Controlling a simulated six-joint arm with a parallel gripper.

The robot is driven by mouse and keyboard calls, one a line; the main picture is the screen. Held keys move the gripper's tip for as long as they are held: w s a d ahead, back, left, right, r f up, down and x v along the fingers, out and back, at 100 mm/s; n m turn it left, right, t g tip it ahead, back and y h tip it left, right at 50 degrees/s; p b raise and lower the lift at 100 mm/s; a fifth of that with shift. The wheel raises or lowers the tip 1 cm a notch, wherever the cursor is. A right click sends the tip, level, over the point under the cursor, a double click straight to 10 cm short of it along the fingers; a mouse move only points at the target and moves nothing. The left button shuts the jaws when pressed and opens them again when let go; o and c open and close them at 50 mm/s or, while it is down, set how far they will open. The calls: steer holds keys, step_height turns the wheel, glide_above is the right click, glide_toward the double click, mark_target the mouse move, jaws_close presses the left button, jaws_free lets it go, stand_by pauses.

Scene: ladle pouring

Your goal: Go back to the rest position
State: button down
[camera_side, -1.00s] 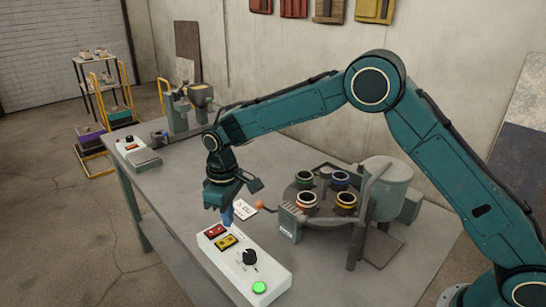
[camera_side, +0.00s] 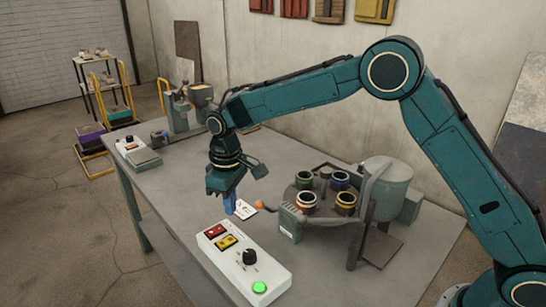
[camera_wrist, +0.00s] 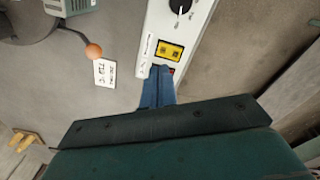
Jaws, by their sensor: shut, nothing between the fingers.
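My gripper (camera_side: 229,204) is shut and empty, its blue fingers pointing down above the table, just behind the far end of the white control box. The control box (camera_side: 228,266) carries a red switch (camera_side: 214,231), a yellow switch (camera_side: 226,243), a black knob (camera_side: 249,257) and a lit green button (camera_side: 259,287). In the wrist view, my blue fingers (camera_wrist: 158,88) lie together beside the yellow switch (camera_wrist: 170,52) and partly cover the red one.
A round stand (camera_side: 322,214) with several coloured-rim cups is right of my gripper, beside a grey-green tank (camera_side: 388,187). A white card (camera_side: 244,206) and an orange ball (camera_side: 260,204) are close by. A second control box (camera_side: 131,149) is at the far left. The table's middle is clear.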

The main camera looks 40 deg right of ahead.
steer(key=s+d+r+m+t, duration=0.1)
steer(key=s+d+r, duration=0.4)
steer(key=s+r, duration=0.25)
steer(key=s+d+r+m+t, duration=0.2)
steer(key=s+d+r, duration=0.4)
steer(key=r, duration=0.3)
steer(key=s+d+m+t, duration=0.1)
steer(key=s+d, duration=0.2)
steer(key=s, duration=0.7)
steer(key=s+d+m+t, duration=0.1)
steer(key=s+d, duration=0.2)
steer(key=s, duration=0.7)
steer(key=shift+s+f+m, duration=0.35)
steer(key=shift+f+m, duration=0.05)
